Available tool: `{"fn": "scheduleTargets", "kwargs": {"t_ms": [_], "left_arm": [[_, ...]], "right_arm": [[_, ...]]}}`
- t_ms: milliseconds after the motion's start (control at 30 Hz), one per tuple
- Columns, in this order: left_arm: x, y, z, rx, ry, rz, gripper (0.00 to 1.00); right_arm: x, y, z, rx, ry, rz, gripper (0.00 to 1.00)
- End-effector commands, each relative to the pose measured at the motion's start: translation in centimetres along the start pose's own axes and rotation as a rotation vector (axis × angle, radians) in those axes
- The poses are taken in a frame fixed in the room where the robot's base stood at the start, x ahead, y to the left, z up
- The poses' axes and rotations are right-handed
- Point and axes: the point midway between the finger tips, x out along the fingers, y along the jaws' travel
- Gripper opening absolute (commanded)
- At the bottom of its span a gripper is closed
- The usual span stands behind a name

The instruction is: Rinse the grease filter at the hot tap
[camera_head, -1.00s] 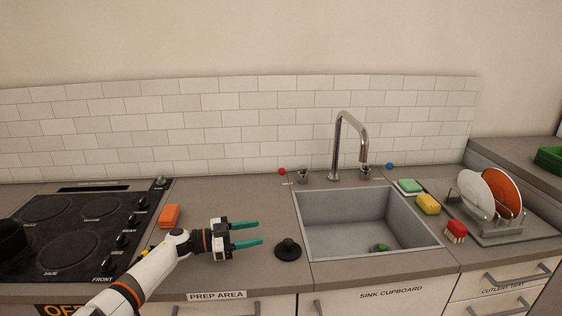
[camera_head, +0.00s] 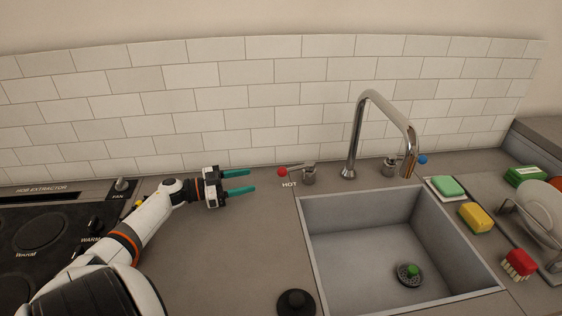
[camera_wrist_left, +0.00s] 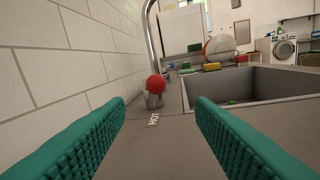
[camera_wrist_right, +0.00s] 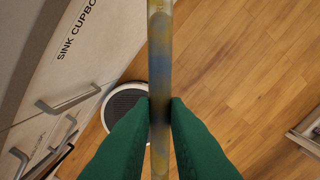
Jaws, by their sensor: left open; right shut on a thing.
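The hot tap's red-knobbed handle (camera_head: 283,171) stands behind the sink's left corner, by the label HOT. My open left gripper (camera_head: 248,181) is just left of it, fingers pointing at it, not touching. In the left wrist view the red knob (camera_wrist_left: 155,85) is ahead, between the open fingers. The chrome spout (camera_head: 358,110) arches over the sink (camera_head: 345,275); no water shows. In the right wrist view my right gripper (camera_wrist_right: 160,112) is shut on a thin, mottled yellow-grey-blue piece (camera_wrist_right: 160,50), seen edge-on, apparently the grease filter. It is out of the head view.
A black plug (camera_head: 296,303) sits on the counter left of the sink. A green-topped strainer (camera_head: 409,274) lies in the basin. A green sponge (camera_head: 447,186), yellow sponge (camera_head: 476,217) and red brush (camera_head: 518,263) stand right of it. The hob (camera_head: 40,240) is at left.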

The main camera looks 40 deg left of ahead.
Motion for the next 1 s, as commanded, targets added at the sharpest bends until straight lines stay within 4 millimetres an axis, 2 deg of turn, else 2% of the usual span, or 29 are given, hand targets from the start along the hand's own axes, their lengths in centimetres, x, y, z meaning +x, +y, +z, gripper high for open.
{"fn": "scheduleTargets", "kwargs": {"t_ms": [167,267,700,833,1000], "left_arm": [[0.3,0.0,-0.1,0.0,-0.001,-0.001,0.5],[1.3,-0.1,-0.2,0.001,-0.002,-0.001,0.5],[9.6,-0.1,-0.2,0.002,-0.005,0.0,0.5],[11.1,-0.1,-0.1,0.001,-0.004,-0.001,0.5],[12.0,0.0,0.0,-0.001,-0.001,0.0,0.5]], "right_arm": [[0.2,0.0,0.0,0.0,-0.001,0.0,0.0],[0.7,0.0,0.0,0.0,-0.001,0.0,0.0],[4.2,0.0,0.0,0.0,-0.001,0.0,0.0],[4.7,0.0,0.0,0.0,-0.001,0.0,0.0],[5.0,0.0,0.0,0.0,-0.001,0.0,0.0]]}}
